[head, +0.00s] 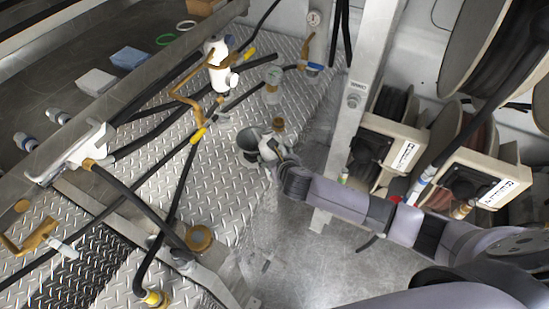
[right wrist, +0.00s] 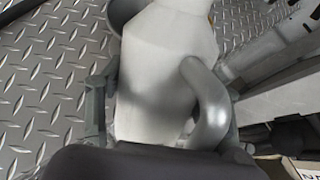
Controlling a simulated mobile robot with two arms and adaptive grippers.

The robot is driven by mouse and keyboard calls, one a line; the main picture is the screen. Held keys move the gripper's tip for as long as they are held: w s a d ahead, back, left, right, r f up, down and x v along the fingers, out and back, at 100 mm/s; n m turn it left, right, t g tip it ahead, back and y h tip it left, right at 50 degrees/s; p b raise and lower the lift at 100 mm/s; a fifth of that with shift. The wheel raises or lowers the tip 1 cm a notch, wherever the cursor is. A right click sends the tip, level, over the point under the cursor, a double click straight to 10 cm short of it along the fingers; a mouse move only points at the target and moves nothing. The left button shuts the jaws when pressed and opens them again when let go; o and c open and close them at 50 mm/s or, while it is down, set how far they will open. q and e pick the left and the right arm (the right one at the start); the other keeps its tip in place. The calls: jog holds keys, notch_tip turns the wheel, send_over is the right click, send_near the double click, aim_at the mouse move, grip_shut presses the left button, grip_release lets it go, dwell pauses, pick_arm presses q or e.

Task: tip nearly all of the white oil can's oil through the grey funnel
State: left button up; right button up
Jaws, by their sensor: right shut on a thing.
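The white oil can (head: 268,149) is in my right gripper (head: 279,158), at the end of the arm from the right in the head view. In the right wrist view the can (right wrist: 155,65) fills the middle, with its curved grey handle (right wrist: 209,105) on the right; a gripper finger shows along its left side. The grey funnel (head: 249,139) is just left of the can in the head view; a dark rounded part of it (right wrist: 122,12) shows at the top of the wrist view. No oil stream is visible. My left gripper is not in view.
Hoses run across the diamond-plate floor (head: 185,150). A metal post (head: 350,110) and hose reels (head: 455,150) are on the right.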

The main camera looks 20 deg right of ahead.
aim_at(266, 159)
jog(key=shift+a+r, duration=0.1)
jog(key=shift+a, duration=0.05)
dwell(0.4)
jog(key=shift+a+r, duration=0.2)
jog(key=shift+a, duration=0.5)
jog(key=shift+s+a+r+g, duration=0.1)
jog(key=shift+s+a+g, duration=0.2)
jog(key=shift+a+g, duration=0.45)
jog(key=shift+a, duration=0.15)
jog(key=shift+d, duration=0.2)
jog(key=shift+w+d, duration=0.25)
jog(key=shift+d, duration=0.55)
jog(key=shift+w+d, duration=0.2)
jog(key=shift+d, duration=0.6)
jog(key=shift+a, duration=0.1)
